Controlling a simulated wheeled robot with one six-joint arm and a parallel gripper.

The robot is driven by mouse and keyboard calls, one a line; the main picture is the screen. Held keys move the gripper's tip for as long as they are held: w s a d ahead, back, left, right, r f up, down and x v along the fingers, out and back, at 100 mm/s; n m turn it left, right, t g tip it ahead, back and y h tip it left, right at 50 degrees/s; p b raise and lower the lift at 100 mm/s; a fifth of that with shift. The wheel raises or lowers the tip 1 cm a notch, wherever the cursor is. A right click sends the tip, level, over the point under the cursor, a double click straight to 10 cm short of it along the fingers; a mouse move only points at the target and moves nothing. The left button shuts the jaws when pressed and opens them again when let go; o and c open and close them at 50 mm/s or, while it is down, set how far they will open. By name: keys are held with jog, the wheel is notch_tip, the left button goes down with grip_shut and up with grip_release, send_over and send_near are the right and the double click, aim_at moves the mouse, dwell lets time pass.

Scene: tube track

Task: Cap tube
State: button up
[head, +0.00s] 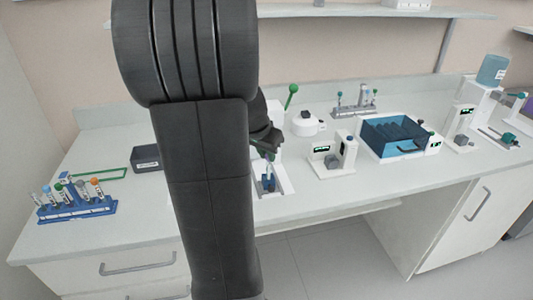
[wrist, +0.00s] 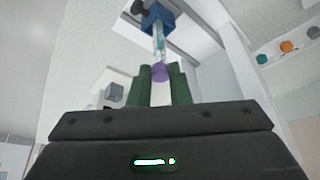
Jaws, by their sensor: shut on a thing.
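My gripper (wrist: 160,74) is shut on a purple cap (wrist: 160,73), held between its green fingertips. In the wrist view a clear tube (wrist: 159,42) with bluish content stands in line with the cap, its end right at it; I cannot tell whether the cap is seated on the tube. The tube is held in a blue holder (wrist: 163,17) with a dark knob. In the head view the blue holder (head: 267,184) sits in a white station, below my gripper (head: 266,152). My arm hides part of that area, and the cap cannot be made out there.
A blue rack (head: 75,211) with several capped tubes stands at the left. A dark grey box (head: 147,158) is behind it. In the wrist view, coloured caps (wrist: 287,46) sit on a white shelf.

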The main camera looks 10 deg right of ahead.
jog(key=shift+f+b, duration=0.3)
dwell(0.4)
jog(key=o, duration=0.8)
jog(key=shift+r, duration=0.15)
jog(key=v, duration=1.3)
jog(key=shift+s+a+r, duration=0.2)
